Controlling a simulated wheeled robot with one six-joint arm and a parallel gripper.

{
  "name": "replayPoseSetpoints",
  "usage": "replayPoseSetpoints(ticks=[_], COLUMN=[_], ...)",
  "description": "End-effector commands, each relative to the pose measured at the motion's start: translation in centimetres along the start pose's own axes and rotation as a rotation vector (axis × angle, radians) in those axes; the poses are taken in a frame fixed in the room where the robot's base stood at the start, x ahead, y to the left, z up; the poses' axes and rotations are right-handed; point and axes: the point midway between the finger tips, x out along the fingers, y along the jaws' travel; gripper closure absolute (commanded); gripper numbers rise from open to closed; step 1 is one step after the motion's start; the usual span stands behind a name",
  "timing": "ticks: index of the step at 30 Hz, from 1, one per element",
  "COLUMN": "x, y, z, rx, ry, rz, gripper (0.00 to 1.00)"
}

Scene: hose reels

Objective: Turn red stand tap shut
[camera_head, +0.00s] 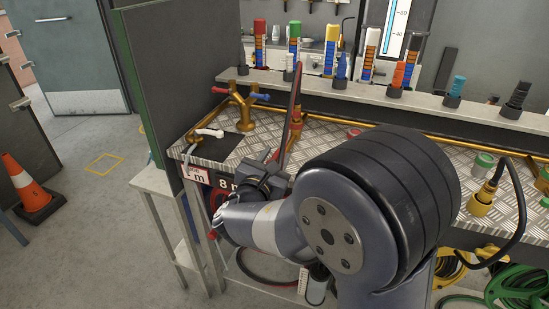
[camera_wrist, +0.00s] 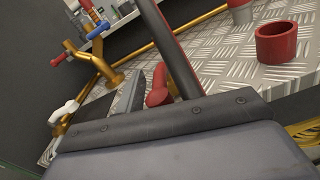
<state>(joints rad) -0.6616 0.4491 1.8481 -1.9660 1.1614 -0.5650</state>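A brass stand (camera_head: 245,115) with branching outlets rises at the back left of the bench. Its red tap handle (camera_head: 219,90) points left and its blue tap handle (camera_head: 260,96) points right. A white lever (camera_head: 210,132) lies lower in front. The wrist view shows the red handle (camera_wrist: 62,57) at upper left, the blue handle (camera_wrist: 98,31) and the white lever (camera_wrist: 62,113). My gripper (camera_wrist: 158,88) is in front of and to the right of the stand, touching none of these handles. Its fingers look apart, with a red curved piece (camera_wrist: 159,84) visible beyond the gap.
A dark hose or bar with a red edge (camera_head: 295,95) rises close behind my gripper. A red ring-shaped cup (camera_wrist: 285,42) stands on the chequer-plate bench.

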Motion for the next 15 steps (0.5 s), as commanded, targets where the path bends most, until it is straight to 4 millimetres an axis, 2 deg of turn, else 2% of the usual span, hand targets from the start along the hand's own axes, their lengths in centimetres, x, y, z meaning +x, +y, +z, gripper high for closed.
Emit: replayPoseSetpoints(ticks=[6, 15], x=[0.03, 0.01], y=[0.0, 0.01], z=[0.0, 0.0], rx=[0.0, 0.0], ry=[0.0, 0.0], rz=[0.0, 0.0], gripper=[0.65, 0.89])
